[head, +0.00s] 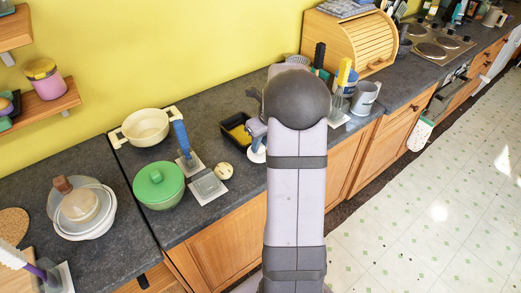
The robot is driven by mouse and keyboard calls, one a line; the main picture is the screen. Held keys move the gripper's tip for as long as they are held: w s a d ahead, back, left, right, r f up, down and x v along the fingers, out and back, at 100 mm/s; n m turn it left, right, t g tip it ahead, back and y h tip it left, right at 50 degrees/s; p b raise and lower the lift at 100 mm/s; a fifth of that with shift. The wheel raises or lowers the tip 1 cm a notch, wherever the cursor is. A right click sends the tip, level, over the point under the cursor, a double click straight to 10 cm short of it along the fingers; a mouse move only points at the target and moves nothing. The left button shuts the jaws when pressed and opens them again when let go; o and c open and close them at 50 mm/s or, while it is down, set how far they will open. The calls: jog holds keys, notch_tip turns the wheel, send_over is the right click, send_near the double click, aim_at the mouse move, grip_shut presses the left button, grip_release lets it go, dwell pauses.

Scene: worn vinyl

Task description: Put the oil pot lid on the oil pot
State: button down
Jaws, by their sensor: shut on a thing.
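My arm stands in front of the counter in the head view and hides much of its own far end. My gripper (257,138) shows only in part, left of the arm's dark joint and over the counter's front area. It is shut on a small white piece (257,155), partly hidden by the arm; I cannot tell for sure that this is the oil pot lid. I cannot clearly pick out the oil pot. A small round cream item (224,168) lies on the counter to the left of the gripper.
A black tray with yellow inside (237,128) is close behind the gripper. A blue-handled tool (182,139), a green lidded pot (158,185) and a cream two-handled pot (146,127) stand to the left. A grey jug (365,98) and a wooden bread bin (350,42) stand right of the arm.

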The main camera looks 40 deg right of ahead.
aim_at(260, 151)
jog(key=shift+f+p, duration=0.3)
jog(key=shift+f, duration=1.45)
jog(key=shift+f, duration=0.2)
jog(key=c, duration=1.5)
grip_release()
jog(key=shift+r, duration=0.1)
jog(key=shift+s+r, duration=0.1)
jog(key=shift+r, duration=0.35)
jog(key=b+v, duration=0.2)
jog(key=v, duration=0.9)
jog(key=shift+s+r, duration=0.15)
